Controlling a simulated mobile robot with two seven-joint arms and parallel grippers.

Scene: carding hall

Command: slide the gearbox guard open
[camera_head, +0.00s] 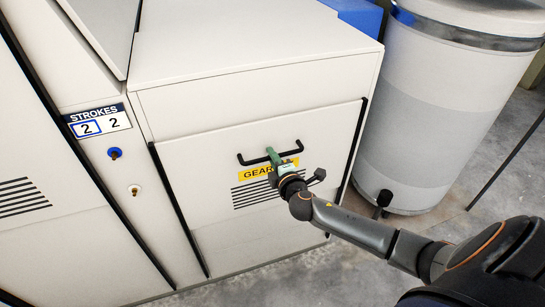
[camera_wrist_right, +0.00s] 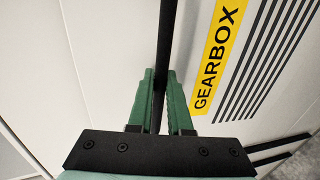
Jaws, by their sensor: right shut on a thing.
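The gearbox guard (camera_head: 215,165) is a flat white panel on the front of the machine, between two black vertical rails. It has a black bar handle (camera_head: 250,160), a yellow GEARBOX label (camera_head: 256,173) and dark vent slots. My right gripper (camera_head: 273,157) is at the handle, its green fingers shut on the bar. In the right wrist view the handle (camera_wrist_right: 167,40) runs between the two green fingers (camera_wrist_right: 160,95), with the yellow label (camera_wrist_right: 220,55) beside them. The arm hides part of the label and vents. My left gripper is not in view.
Black rails (camera_head: 180,210) flank the guard. A grey-white drum (camera_head: 430,110) stands close on the right. Bare floor (camera_head: 300,278) shows in front.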

